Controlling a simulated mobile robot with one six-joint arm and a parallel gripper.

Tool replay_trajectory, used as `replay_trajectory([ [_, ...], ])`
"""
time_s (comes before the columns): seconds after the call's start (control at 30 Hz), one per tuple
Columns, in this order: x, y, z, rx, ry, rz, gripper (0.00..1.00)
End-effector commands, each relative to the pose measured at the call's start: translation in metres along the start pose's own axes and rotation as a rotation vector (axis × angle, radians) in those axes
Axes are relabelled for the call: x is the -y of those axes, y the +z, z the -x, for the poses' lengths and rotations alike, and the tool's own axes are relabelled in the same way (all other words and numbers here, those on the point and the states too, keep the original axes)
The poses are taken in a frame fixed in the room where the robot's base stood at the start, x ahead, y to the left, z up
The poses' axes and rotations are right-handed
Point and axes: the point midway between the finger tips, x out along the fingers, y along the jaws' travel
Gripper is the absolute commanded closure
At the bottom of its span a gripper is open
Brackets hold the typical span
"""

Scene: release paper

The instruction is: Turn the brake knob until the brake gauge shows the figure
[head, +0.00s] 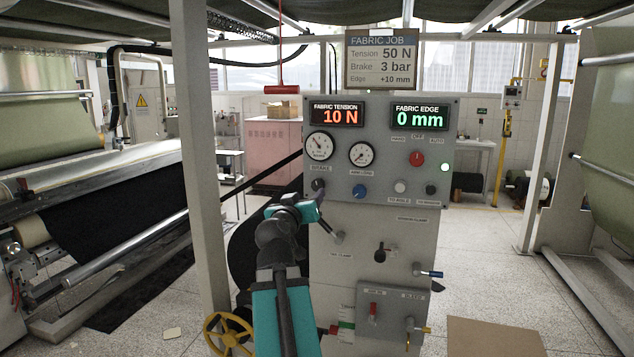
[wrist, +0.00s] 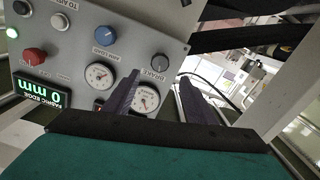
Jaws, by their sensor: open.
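The small dark brake knob (head: 318,184) sits at the left of the grey panel, below the white round brake gauge (head: 319,146). In the wrist view the knob (wrist: 160,63) shows beyond and between my fingertips, with the "BRAKE" label beside it. The gauge (wrist: 146,98) is partly behind my left finger; its needle is too small to read surely. My gripper (head: 318,198) is open, its dark fingers (wrist: 159,77) pointing at the knob; I cannot tell whether they touch it. The job sign (head: 381,60) reads Tension 50 N, Brake 3 bar, Edge +10 mm.
A second gauge (head: 362,154) and a blue knob (head: 360,191) are just right. The red knob (head: 417,158) and white knob (head: 400,186) are farther right. Displays read 10 N (head: 337,115) and 0 mm (head: 419,117). A lever (head: 338,236) sticks out below. A post (head: 200,150) stands left.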

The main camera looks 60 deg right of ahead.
Motion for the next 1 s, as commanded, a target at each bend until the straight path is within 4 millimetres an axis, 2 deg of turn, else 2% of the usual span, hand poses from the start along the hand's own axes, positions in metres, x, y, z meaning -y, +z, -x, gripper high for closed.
replay_trajectory([
  [1.0, 0.001, -0.002, -0.103, 0.0, -0.001, 0.0, 0.49],
])
